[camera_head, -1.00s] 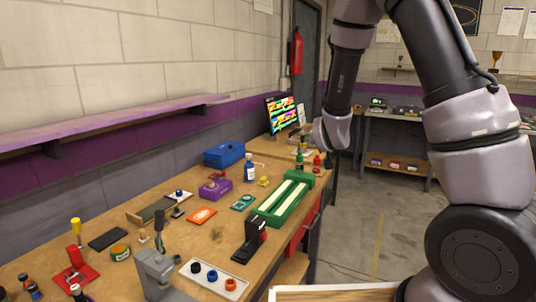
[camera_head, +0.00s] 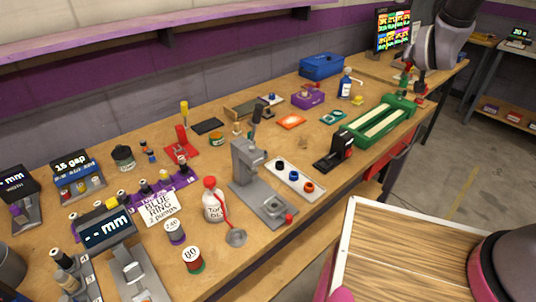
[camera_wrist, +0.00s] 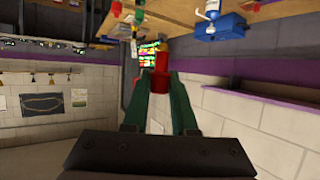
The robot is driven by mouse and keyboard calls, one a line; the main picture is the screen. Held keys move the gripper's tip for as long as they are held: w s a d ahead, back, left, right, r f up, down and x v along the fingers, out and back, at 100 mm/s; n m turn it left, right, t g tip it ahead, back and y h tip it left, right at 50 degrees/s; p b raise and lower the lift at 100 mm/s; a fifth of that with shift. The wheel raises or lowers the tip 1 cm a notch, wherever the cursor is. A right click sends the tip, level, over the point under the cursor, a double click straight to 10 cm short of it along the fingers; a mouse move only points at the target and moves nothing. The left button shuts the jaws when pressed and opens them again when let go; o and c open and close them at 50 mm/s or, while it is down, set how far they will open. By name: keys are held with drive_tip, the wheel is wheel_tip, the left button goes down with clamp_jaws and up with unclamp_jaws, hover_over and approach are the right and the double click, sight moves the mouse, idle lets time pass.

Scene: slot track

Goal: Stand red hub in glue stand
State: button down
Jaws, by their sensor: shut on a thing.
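In the wrist view my gripper (camera_wrist: 160,82) has its two green fingers shut on the red hub (camera_wrist: 160,62). The hub shows as a narrower red cylinder above a wider red part between the fingertips. It is held clear of the bench, with the wall and screen behind it. In the head view my arm reaches to the far right end of the bench, and the held hub is hard to make out there. A red stand with an upright part (camera_head: 181,150) is on the bench at left of centre. I cannot tell for sure which fixture is the glue stand.
The long wooden bench holds a grey press (camera_head: 250,170), a white tray of rings (camera_head: 290,178), a green slotted track (camera_head: 380,120), a purple box (camera_head: 308,98) and a blue bin (camera_head: 320,66). A white squeeze bottle (camera_head: 213,203) stands near the front. A shelf runs above.

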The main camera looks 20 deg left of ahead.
drive_tip(key=s+a+r+n+g+y, duration=0.1)
drive_tip(key=s+a+n+y, duration=0.2)
drive_tip(key=s+a, duration=0.7)
drive_tip(key=s+a+r+n+g+y, duration=0.1)
drive_tip(key=s+a+n+g+y, duration=0.15)
drive_tip(key=s+a, duration=0.75)
drive_tip(key=s+a+r+n+g+y, duration=0.1)
drive_tip(key=s+a+n+y, duration=0.25)
drive_tip(key=a, duration=1.35)
wheel_tip(320, 180, down, 28)
drive_tip(key=shift+d, duration=0.15)
drive_tip(key=shift+f, duration=0.1)
drive_tip(key=c, duration=0.7)
unclamp_jaws()
drive_tip(key=shift+w, duration=0.1)
